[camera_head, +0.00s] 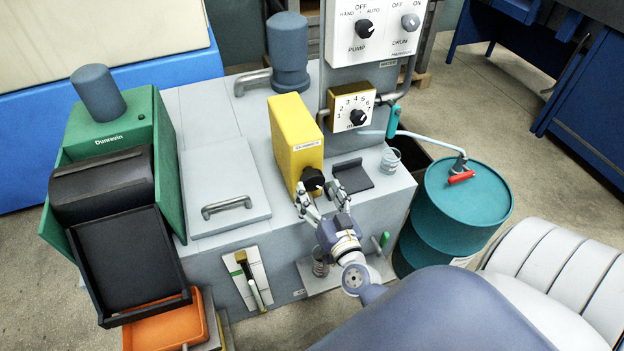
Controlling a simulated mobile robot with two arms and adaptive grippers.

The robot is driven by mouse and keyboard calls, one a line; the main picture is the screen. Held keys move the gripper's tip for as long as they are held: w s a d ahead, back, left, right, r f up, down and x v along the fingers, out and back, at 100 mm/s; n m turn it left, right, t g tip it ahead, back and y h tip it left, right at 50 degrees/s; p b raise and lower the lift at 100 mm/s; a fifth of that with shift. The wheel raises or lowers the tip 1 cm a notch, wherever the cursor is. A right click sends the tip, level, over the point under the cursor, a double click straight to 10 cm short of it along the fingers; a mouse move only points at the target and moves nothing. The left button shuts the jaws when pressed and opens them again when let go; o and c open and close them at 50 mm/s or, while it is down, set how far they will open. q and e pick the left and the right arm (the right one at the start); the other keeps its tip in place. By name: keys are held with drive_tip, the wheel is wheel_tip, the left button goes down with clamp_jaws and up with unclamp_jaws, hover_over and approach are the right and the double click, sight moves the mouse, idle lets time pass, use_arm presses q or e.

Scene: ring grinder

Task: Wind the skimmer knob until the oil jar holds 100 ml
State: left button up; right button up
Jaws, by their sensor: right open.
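The yellow skimmer box (291,128) stands on the grey tank top, with a small label on its front. Its black knob (313,178) sticks out low on the front face. My right gripper (317,188) is open just in front of the knob, with one finger to each side. I cannot tell whether the fingers touch it. A small clear jar (391,160) with ring marks, likely the oil jar, stands right of the box near the tank edge. Its level is too small to read. My left gripper is not in view.
A dark bracket (352,176) lies between the box and the jar. A white dial (354,112) stands behind, below the pump and drum switches (385,30). A teal drum (462,210) is at the right. A lid with a handle (227,206) lies left of the box.

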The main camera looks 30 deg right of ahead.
sight(315, 186)
drive_tip(key=shift+x, duration=2.2)
drive_tip(key=c, duration=1.1)
